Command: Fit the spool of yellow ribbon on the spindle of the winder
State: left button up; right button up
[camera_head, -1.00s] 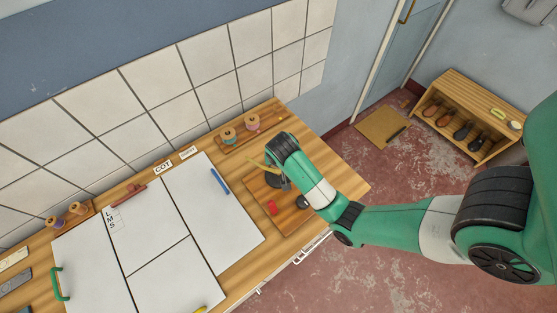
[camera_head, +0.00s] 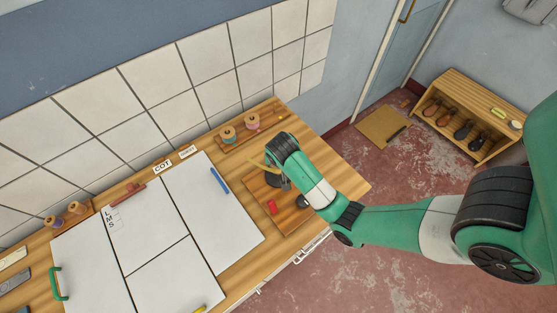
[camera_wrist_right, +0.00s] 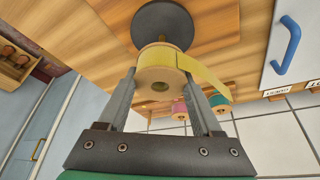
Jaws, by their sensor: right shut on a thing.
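The spool of yellow ribbon (camera_wrist_right: 163,77) is clamped between the two fingers of my right gripper (camera_wrist_right: 163,92) in the right wrist view. Its round hole faces the camera, and a loose ribbon tail stretches to the right. In the head view, my right gripper (camera_head: 286,186) is over the winder's wooden board (camera_head: 290,219), with most of the spool hidden by my arm. My left gripper is not in view.
A wooden rack with an orange-topped spool (camera_head: 228,134) and a pink spool (camera_head: 252,121) stands behind the winder near the tiled wall. A red knob (camera_head: 271,207) sits on the board. White panels (camera_head: 210,205) cover the table to the left.

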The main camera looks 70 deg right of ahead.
jog(key=shift+f+b, duration=0.7)
jog(key=shift+f, duration=0.1)
jog(key=shift+f, duration=0.1)
jog(key=shift+f+b, duration=0.95)
jog(key=shift+b, duration=0.05)
jog(key=o, duration=1.4)
